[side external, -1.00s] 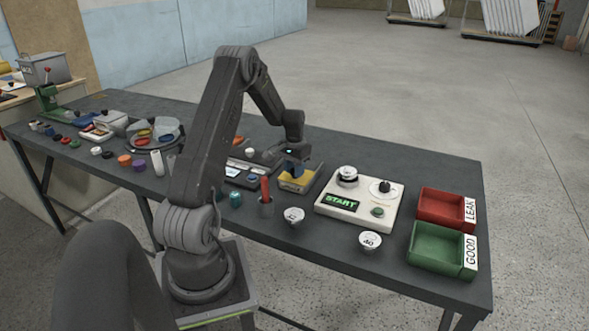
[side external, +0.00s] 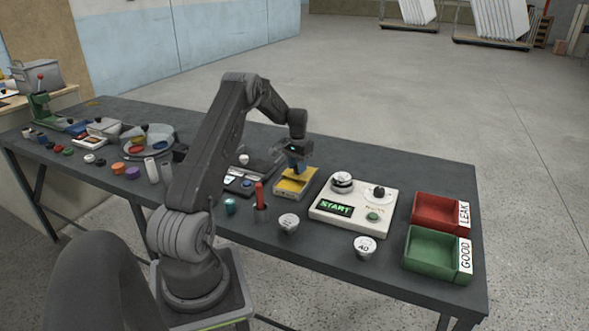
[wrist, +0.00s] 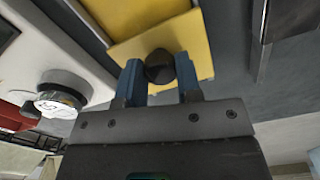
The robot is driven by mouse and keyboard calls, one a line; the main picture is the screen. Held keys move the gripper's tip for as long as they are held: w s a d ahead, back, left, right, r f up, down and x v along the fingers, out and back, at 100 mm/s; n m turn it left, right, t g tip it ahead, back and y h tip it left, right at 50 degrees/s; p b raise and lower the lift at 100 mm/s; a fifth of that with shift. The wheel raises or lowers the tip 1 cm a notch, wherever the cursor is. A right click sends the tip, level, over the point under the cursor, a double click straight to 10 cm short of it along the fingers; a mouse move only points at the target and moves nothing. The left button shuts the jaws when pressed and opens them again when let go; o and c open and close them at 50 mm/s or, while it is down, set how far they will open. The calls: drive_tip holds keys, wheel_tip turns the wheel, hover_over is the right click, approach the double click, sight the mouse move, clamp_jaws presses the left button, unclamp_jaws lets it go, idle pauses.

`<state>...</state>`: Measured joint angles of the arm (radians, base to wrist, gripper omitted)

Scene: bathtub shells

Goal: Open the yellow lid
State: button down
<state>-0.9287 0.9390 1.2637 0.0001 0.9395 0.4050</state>
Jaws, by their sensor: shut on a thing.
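The yellow lid (wrist: 198,32) is a flat plate with a round black knob (wrist: 159,67). In the side view my gripper (side external: 297,168) is right above the lid and hides the knob. In the wrist view a darker yellow face shows beyond the lid plate at an angle to it; I cannot tell how far the lid is raised.
A white panel (side external: 352,221) with START display, gauge and dial stands close on the right. A red bin (side external: 428,216) and green bin (side external: 425,262) are farther right. A holder with a red-handled tool (side external: 260,197) and a white-topped piece (side external: 289,222) stand in front.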

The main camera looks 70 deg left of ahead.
drive_tip(key=c, duration=0.8)
unclamp_jaws()
drive_tip(key=shift+r, duration=0.1)
wheel_tip(320, 180, up, 14)
drive_tip(key=shift+f, duration=0.15)
drive_tip(key=d+r+m+t, duration=0.1)
drive_tip(key=d+r, duration=0.3)
drive_tip(key=d, duration=0.5)
drive_tip(key=w+d+r+m+y, duration=0.1)
drive_tip(key=d+r, duration=0.4)
drive_tip(key=d, duration=0.3)
drive_tip(key=d+r+m+t, duration=0.1)
drive_tip(key=d+r, duration=0.3)
drive_tip(key=d, duration=0.5)
drive_tip(key=s+d+m+t, duration=0.1)
drive_tip(key=s+d, duration=0.4)
drive_tip(key=d, duration=0.1)
drive_tip(key=s+d+f+m+t, duration=0.1)
drive_tip(key=s+d, duration=0.5)
drive_tip(key=d, duration=0.1)
drive_tip(key=s+d+f+m+t+h, duration=0.1)
drive_tip(key=s+d, duration=0.5)
drive_tip(key=d, duration=0.1)
drive_tip(key=shift+s+f+t, duration=0.25)
drive_tip(key=shift+t, duration=0.05)
